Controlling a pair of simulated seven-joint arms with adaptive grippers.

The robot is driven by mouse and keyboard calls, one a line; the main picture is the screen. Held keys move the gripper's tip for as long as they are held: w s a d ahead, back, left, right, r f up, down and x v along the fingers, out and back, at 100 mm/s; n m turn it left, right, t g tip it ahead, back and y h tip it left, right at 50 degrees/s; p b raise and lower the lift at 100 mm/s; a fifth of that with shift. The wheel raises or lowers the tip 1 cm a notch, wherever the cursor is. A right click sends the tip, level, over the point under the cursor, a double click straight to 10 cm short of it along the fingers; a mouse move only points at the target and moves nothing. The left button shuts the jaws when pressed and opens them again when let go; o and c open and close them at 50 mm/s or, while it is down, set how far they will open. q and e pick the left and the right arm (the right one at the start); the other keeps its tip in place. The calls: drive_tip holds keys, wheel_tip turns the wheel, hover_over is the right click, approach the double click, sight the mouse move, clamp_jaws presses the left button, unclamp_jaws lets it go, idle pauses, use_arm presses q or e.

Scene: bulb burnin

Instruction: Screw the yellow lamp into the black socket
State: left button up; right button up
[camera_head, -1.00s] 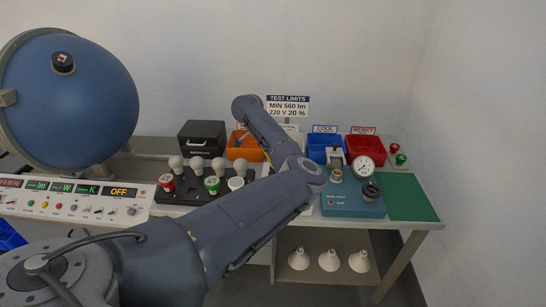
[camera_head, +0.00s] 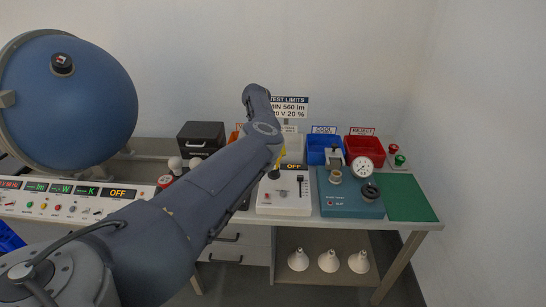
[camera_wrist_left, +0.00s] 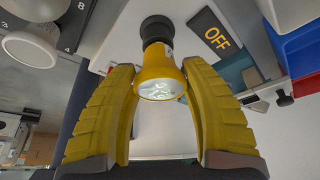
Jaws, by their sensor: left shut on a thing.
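The yellow lamp (camera_wrist_left: 158,72) is between the two yellow fingers of my left gripper (camera_wrist_left: 158,82) in the left wrist view, its pale round face toward the camera. The gripper is shut on it. The black socket (camera_wrist_left: 155,27) is directly beyond the lamp's far end, roughly in line with it. The two look touching or nearly so; I cannot tell whether the lamp is seated. In the head view, a small yellow patch (camera_head: 281,159) shows beside my arm above the white tester box (camera_head: 284,205); I cannot tell if it is lamp or finger. My right gripper is not in view.
An OFF display (camera_wrist_left: 212,32) sits close beside the socket. The teal tester (camera_head: 350,207) with a gauge stands to the right, with a blue bin (camera_head: 322,143) and a red bin (camera_head: 364,144) behind. My arm covers much of the bulb rack. The green mat (camera_head: 408,198) is clear.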

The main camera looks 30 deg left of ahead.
use_arm(q)
drive_tip(key=shift+a+r+m+g, duration=0.15)
drive_tip(key=shift+m+g, duration=0.15)
drive_tip(key=shift+m, duration=0.9)
drive_tip(key=shift+w, duration=0.1)
drive_tip(key=o, duration=1)
drive_tip(key=shift+a, duration=0.1)
drive_tip(key=shift+o, duration=0.2)
